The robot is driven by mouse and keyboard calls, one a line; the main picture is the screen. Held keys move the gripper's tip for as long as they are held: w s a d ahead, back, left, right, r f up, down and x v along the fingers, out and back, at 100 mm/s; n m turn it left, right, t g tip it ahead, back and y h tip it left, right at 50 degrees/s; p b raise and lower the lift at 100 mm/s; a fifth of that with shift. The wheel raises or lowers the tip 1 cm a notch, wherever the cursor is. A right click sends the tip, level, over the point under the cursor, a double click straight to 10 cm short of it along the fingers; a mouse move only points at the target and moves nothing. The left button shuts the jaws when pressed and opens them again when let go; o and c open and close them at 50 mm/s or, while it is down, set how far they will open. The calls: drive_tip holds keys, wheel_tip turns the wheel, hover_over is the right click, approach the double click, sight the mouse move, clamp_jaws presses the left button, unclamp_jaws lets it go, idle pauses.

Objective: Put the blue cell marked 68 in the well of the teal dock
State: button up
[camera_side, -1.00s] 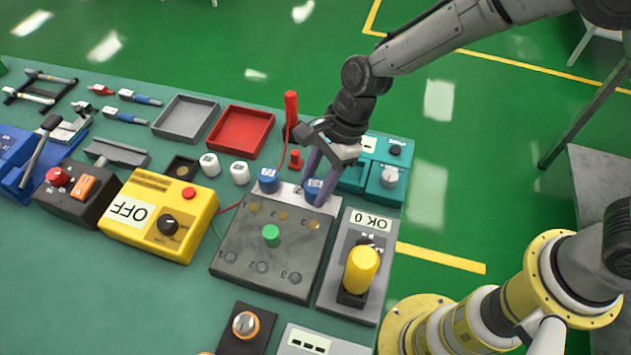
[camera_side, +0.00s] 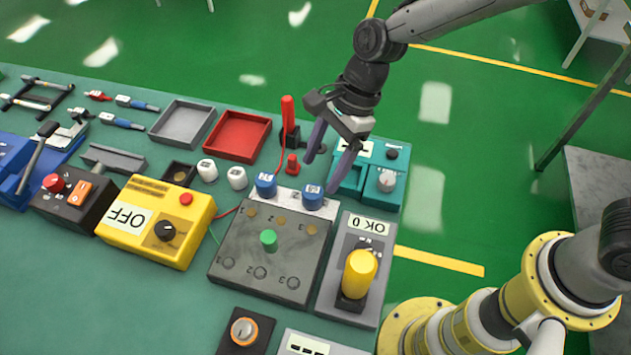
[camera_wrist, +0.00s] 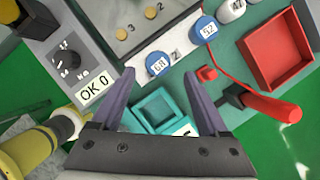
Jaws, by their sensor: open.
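The blue cell marked 68 (camera_wrist: 158,63) stands upright on a pale strip at the edge of the grey numbered panel. In the side view it is the right one of two blue cells (camera_side: 312,198). My gripper (camera_wrist: 159,76) is open and empty; its fingertips appear on either side of the cell in the wrist view. In the side view my gripper (camera_side: 322,174) is above and behind the cell, apart from it. The teal dock (camera_side: 388,197) stands to the right, partly behind a finger. Its square well (camera_wrist: 157,108) shows between my fingers and looks empty.
Another blue cell (camera_wrist: 203,30) stands beside the 68 cell, with white cells (camera_side: 238,177) further left. A red lever (camera_side: 288,112), a red button (camera_side: 292,165) and a red tray (camera_side: 262,153) are near my gripper.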

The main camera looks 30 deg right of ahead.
drive_tip(key=v, duration=0.7)
drive_tip(key=shift+r, duration=0.35)
drive_tip(key=shift+d, duration=0.15)
drive_tip(key=s+d+r+n+t+h, duration=0.1)
drive_tip(key=s+d+r+n, duration=0.15)
drive_tip(key=d, duration=0.25)
drive_tip(key=s+d+r+n+t, duration=0.1)
drive_tip(key=d+r+n, duration=0.2)
drive_tip(key=d+r, duration=0.1)
drive_tip(key=s+d+n+t+h, duration=0.3)
drive_tip(key=s+d+n, duration=0.8)
drive_tip(key=s+d, duration=0.5)
drive_tip(key=shift+d+r+t, duration=0.25)
drive_tip(key=shift+r+t, duration=0.15)
drive_tip(key=shift+t, duration=0.1)
drive_tip(key=shift+o, duration=0.4)
drive_tip(key=shift+s+d+f+n+h, duration=0.15)
drive_tip(key=shift+s+d+n+h, duration=0.1)
drive_tip(key=shift+s+n+h, duration=0.1)
drive_tip(key=shift+w, duration=0.1)
